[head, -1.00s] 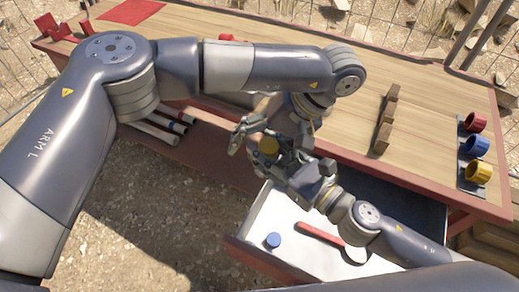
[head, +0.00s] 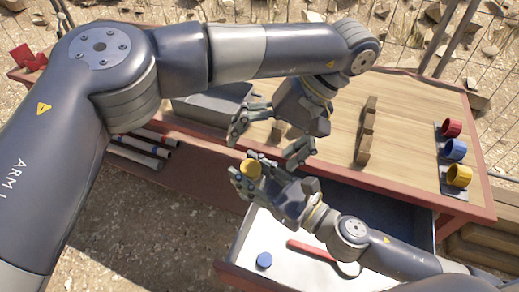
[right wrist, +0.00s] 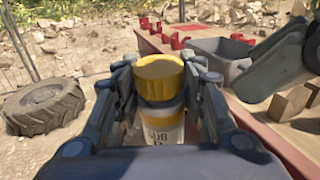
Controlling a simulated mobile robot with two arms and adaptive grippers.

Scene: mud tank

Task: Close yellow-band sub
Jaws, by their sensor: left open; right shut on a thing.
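The yellow-band sub (right wrist: 163,125) is a pale upright cylinder marked "SUB" in the right wrist view. A wider yellow cap (right wrist: 160,72) covers its top; I cannot tell how tightly it sits. In the head view only the yellow cap (head: 250,170) shows clearly, and the body is hidden by my fingers. My right gripper (head: 246,166) is shut around the sub, in front of the bench and by the open drawer. My left gripper (head: 268,139) is open and empty, above and beyond the cap, apart from it, with its fingers spread.
The open white drawer (head: 290,262) holds a blue cap (head: 264,261) and a red-handled tool (head: 310,250). A rack at the bench's right holds red (head: 451,128), blue (head: 454,149) and yellow (head: 459,175) cups. A wooden block rack (head: 366,132) and a grey bin (head: 213,103) stand on the bench.

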